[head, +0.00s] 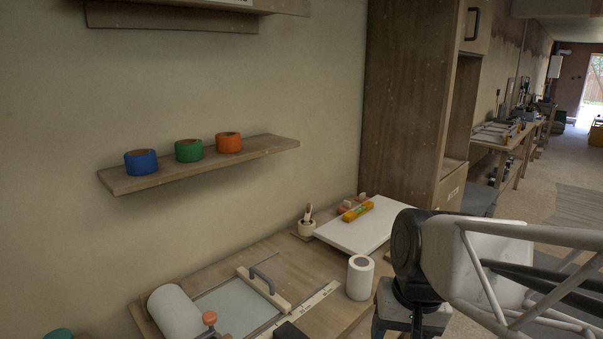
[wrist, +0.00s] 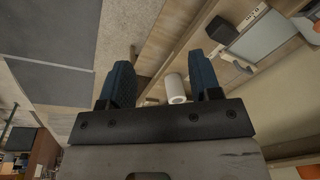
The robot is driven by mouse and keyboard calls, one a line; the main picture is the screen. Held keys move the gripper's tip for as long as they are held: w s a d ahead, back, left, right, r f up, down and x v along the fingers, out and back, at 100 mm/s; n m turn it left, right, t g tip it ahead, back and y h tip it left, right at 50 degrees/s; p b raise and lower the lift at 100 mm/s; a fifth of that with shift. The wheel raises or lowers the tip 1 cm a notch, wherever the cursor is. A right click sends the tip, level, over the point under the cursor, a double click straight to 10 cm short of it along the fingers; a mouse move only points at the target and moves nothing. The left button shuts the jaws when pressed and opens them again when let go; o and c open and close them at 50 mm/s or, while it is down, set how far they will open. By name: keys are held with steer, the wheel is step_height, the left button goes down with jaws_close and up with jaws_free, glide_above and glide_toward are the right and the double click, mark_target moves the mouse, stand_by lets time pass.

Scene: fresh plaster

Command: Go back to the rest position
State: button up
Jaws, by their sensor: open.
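My gripper (wrist: 160,64) shows in the wrist view with its two dark blue fingers spread wide apart. It is open and nothing is held between the fingers. A white roll (wrist: 175,88) appears in the gap between them, but it stands farther off on the bench. In the head view my arm fills the right side, in front of the bench; the fingertips cannot be made out there. The same white roll (head: 360,277) stands upright on the bench just left of my arm, apart from it.
A wall shelf (head: 215,165) carries blue, green and orange tape rolls. A tall cabinet (head: 405,110) stands behind.

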steer(key=shift+n+t+h, duration=0.6)
steer(key=shift+t, duration=0.1)
steer(key=shift+s+d+f, duration=0.1)
steer(key=shift+s+d, duration=1.65)
steer(key=shift+s, duration=0.3)
